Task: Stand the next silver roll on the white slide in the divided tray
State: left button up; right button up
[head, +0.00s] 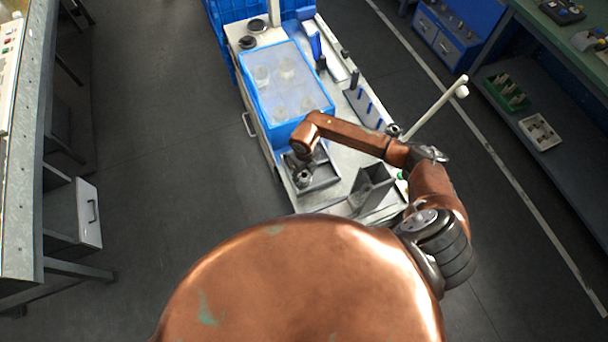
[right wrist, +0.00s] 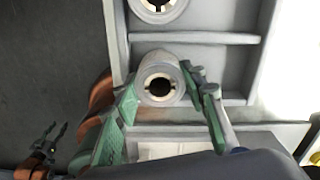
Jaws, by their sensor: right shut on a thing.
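My right gripper (head: 302,163) is over the near-left end of the bench at the grey divided tray (head: 325,182). In the right wrist view its green fingers (right wrist: 160,98) are shut on a silver roll (right wrist: 149,64), upright with its dark bore facing the camera. The roll is at a tray compartment, beside the tray's divider (right wrist: 205,38); whether it touches the floor I cannot tell. Another silver roll (right wrist: 158,14) stands in the neighbouring compartment. My left gripper (right wrist: 52,137) shows small at the lower left of the wrist view, its dark fingers apart and empty. I cannot clearly pick out the white slide.
A blue crate with a clear lid (head: 285,75) stands behind the tray. A grey open box (head: 372,187) stands to the tray's right. A white post (head: 436,107) rises at the bench's right. Open floor (head: 180,130) lies left of the bench.

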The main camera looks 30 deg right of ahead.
aim_at(304, 175)
jog(key=shift+f, duration=0.1)
jog(key=shift+f, duration=0.15)
jog(key=o, duration=1.2)
jog(key=shift+o, duration=0.2)
notch_tip(304, 175, up, 12)
jog(key=shift+r, duration=0.25)
